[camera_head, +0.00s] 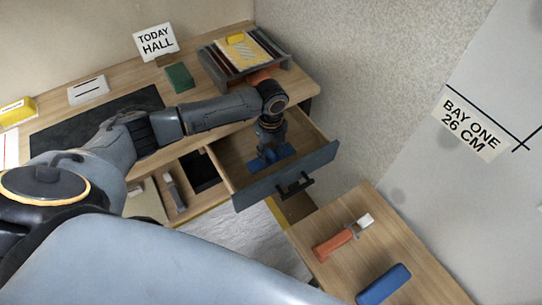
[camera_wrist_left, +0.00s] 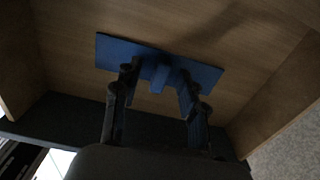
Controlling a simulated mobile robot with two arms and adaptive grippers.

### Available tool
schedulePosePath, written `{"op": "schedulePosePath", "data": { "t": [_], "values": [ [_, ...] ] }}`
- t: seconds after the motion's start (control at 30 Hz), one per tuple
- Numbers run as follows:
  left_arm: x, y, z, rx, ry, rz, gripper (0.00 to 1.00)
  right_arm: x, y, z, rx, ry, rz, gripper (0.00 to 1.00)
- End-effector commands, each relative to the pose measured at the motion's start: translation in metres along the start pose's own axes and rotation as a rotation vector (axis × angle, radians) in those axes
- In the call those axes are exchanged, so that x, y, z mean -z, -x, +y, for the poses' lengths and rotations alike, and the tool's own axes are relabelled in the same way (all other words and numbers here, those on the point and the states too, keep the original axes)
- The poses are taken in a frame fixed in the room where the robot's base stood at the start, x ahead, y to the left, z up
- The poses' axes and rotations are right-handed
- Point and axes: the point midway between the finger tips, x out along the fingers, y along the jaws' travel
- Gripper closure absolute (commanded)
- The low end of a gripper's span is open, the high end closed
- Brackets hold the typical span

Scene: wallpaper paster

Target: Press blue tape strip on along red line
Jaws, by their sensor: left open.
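A flat blue plate with a raised block in its middle lies in the open drawer; its blue surface (camera_head: 286,153) shows on both sides of my left gripper (camera_head: 269,150) in the head view. In the left wrist view the blue plate (camera_wrist_left: 122,50) lies flat on the drawer floor. My left gripper's fingers (camera_wrist_left: 159,84) are open, one on each side of the raised block; I cannot tell whether they touch it. No red line shows, and I cannot tell whether the plate is the tape strip. My right gripper is not in view.
The drawer front (camera_head: 285,178) and side walls surround the gripper closely. A small wooden table (camera_head: 310,225) holds an orange-handled tool (camera_head: 333,244) and a blue roll-like block (camera_head: 384,284). A paper tray (camera_head: 243,62) stands on the desk. A wall sign (camera_head: 468,124) reads "BAY ONE 26 CM".

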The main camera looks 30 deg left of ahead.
Motion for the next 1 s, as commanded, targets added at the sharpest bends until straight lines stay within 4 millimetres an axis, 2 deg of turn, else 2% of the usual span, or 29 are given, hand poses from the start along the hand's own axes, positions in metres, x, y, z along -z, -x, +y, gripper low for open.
{"op": "schedulePosePath", "data": {
  "t": [0.17, 0.37, 0.77, 1.0],
  "values": [
    [0.000, 0.000, 0.000, 0.000, 0.000, 0.000, 0.58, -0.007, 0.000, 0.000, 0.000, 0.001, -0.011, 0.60],
    [0.000, 0.000, 0.000, 0.000, 0.000, 0.000, 0.99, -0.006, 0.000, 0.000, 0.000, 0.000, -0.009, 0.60],
    [0.000, 0.002, 0.000, 0.001, 0.000, 0.000, 1.00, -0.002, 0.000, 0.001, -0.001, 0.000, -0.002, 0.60],
    [-0.001, 0.023, -0.001, 0.004, 0.000, 0.000, 1.00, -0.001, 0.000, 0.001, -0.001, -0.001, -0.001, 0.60]
  ]
}}
